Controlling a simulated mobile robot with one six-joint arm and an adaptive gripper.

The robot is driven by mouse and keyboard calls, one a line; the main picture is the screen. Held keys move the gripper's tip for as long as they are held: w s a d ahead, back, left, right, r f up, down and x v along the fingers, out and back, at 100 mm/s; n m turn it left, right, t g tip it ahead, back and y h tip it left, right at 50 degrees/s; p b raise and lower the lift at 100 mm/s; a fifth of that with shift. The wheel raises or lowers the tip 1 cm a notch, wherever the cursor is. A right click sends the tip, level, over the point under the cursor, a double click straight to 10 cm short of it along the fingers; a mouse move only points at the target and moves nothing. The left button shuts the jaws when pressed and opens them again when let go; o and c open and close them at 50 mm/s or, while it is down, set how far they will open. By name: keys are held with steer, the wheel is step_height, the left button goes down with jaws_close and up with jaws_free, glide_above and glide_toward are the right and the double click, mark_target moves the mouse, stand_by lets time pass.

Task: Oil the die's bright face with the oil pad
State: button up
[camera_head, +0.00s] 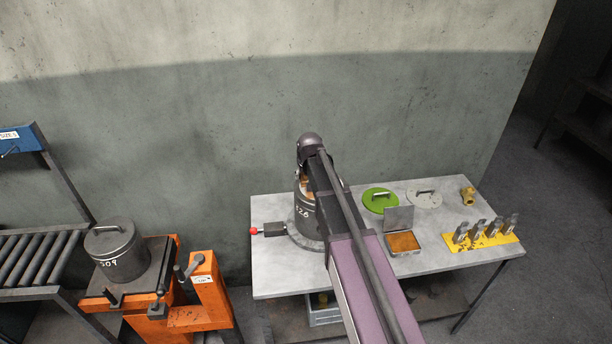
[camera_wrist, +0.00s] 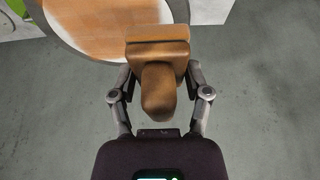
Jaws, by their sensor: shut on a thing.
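The die (camera_head: 305,212), a dark cylinder with a number in white on its side, stands upright on the grey table, partly hidden behind my arm. Its round top face (camera_wrist: 90,30) shows in the wrist view, with an orange-brown film over much of it and paler bright patches at its right and lower left edge. The oil pad (camera_wrist: 158,34), a brown block with a rounded handle, is over the near right edge of that face; I cannot tell whether it touches. My gripper (camera_wrist: 158,78) is shut on the pad's handle.
An open tin (camera_head: 403,242) with orange contents, a green lid (camera_head: 380,202), a grey lid (camera_head: 424,198), a brass fitting (camera_head: 467,196) and a yellow rack (camera_head: 484,244) stand right on the table (camera_head: 275,280). A red-tipped clamp (camera_head: 270,230) is left of the die. Another cylinder (camera_head: 115,250) sits on an orange stand.

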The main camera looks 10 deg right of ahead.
steer(key=shift+r+p, duration=0.85)
steer(key=shift+r, duration=0.25)
steer(key=shift+s+f, duration=0.1)
